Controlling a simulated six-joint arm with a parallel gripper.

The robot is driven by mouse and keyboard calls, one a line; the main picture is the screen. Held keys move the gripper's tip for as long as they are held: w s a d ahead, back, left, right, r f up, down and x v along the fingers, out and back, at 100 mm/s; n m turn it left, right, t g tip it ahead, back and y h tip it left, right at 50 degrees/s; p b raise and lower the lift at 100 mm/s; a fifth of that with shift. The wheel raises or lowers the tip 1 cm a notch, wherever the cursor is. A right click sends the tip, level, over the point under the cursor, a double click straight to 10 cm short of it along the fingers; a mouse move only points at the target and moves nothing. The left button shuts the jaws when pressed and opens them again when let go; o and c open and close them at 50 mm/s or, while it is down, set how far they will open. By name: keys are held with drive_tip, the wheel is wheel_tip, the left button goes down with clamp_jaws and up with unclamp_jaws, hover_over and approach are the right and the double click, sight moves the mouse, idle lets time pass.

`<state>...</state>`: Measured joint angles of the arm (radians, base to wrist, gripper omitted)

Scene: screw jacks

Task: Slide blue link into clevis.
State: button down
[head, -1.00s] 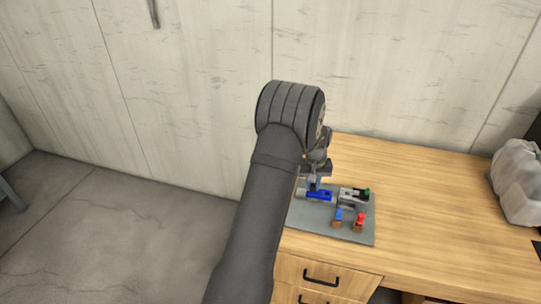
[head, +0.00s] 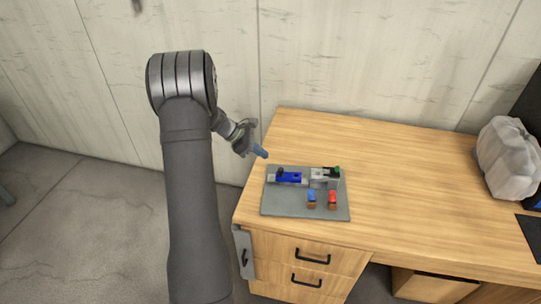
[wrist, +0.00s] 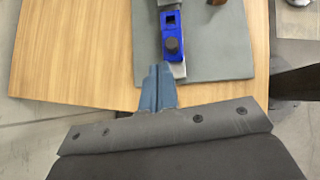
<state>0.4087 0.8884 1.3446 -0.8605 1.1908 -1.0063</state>
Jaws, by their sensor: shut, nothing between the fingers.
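The blue link (head: 292,177) lies on a grey rail on the left part of the grey mat, with a dark knob (head: 281,171) at its left end. The grey clevis (head: 322,177) stands just to its right. The head view is too small to tell whether the link's tip is inside it. My gripper (head: 264,154) is shut and empty, off the link's knob end, above the desk's left side. Its blue-grey fingertips (wrist: 158,70) are together.
The grey mat (head: 280,207) also holds a blue-topped block (head: 311,197), a red-topped block (head: 332,198) and a green piece (head: 337,169) by the clevis. The wooden desk (head: 410,190) is clear between.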

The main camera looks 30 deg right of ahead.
sight(314, 171)
drive_tip(key=x, duration=0.7)
drive_tip(key=shift+s+d+f, duration=0.1)
drive_tip(key=shift+s+f, duration=0.1)
drive_tip(key=d, duration=0.1)
drive_tip(key=s+d, duration=0.1)
drive_tip(key=d, duration=0.1)
drive_tip(key=shift+s+f, duration=0.25)
drive_tip(key=shift+s, duration=0.1)
drive_tip(key=shift+s+d, duration=0.25)
drive_tip(key=shift+d, duration=0.25)
drive_tip(key=shift+s+d, duration=0.2)
drive_tip(key=s+d, duration=0.4)
drive_tip(key=s, duration=0.1)
drive_tip(key=shift+d, duration=0.4)
drive_tip(key=shift+s+d+f, duration=0.1)
drive_tip(key=shift+s+d, duration=0.25)
drive_tip(key=shift+s, duration=0.1)
drive_tip(key=shift+a, duration=0.1)
